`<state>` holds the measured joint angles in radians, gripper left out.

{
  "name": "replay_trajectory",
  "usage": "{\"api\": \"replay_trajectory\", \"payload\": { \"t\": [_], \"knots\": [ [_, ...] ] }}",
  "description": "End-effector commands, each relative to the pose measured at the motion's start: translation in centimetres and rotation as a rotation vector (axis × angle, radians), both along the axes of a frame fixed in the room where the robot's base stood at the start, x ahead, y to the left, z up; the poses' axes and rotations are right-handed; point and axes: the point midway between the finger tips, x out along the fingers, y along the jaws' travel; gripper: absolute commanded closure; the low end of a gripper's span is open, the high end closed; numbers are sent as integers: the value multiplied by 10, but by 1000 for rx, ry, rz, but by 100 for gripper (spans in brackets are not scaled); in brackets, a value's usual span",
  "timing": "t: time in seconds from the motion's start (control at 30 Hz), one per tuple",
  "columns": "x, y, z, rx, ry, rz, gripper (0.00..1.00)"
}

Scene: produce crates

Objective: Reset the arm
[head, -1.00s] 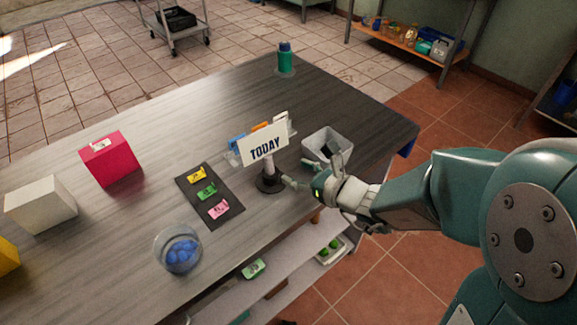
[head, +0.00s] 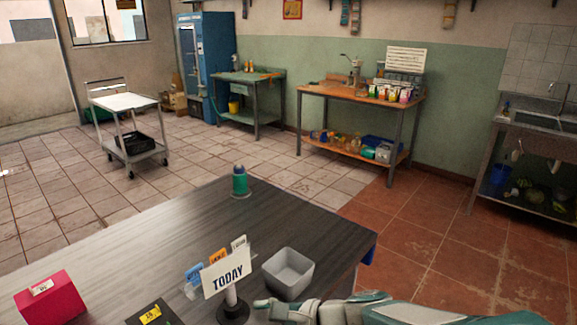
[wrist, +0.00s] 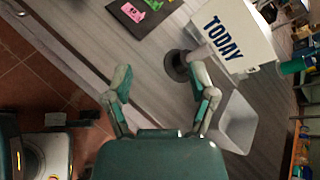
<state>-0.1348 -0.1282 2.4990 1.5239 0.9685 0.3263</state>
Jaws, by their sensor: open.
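My gripper (wrist: 160,82) is open and empty in the wrist view. Its two fingers are spread wide over the table's front edge, the right one close to the base of the sign stand. In the head view only part of my gripper (head: 264,306) shows at the bottom, right of the stand and in front of the grey bin (head: 289,274). The "TODAY" sign (head: 228,273) stands upright on its round base, with several coloured cards behind it. In the wrist view the sign (wrist: 228,35) and the bin (wrist: 236,125) are right of the fingers.
The dark mat (head: 150,314) with price tags and the red box (head: 50,297) are on the left. A green bottle (head: 240,182) stands at the table's far end. The tabletop (head: 150,240) between them is clear. A cart (head: 125,102) and workbench (head: 362,94) stand farther off.

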Motion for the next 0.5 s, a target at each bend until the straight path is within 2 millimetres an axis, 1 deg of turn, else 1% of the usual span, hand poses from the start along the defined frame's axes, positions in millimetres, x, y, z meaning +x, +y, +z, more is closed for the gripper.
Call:
{"api": "replay_trajectory", "payload": {
  "t": [0.03,0.1,0.17,0.27,0.37,0.5],
  "knots": [
    [-9,-6,4,-63,-67,57,27],
    [-21,-16,6,-159,-153,139,27],
    [-31,-25,7,-244,-226,209,27],
    [-45,-45,7,-393,-343,317,27],
    [-56,-67,8,-553,-456,424,27],
    [-67,-104,13,-788,-594,562,27]
  ]
}}
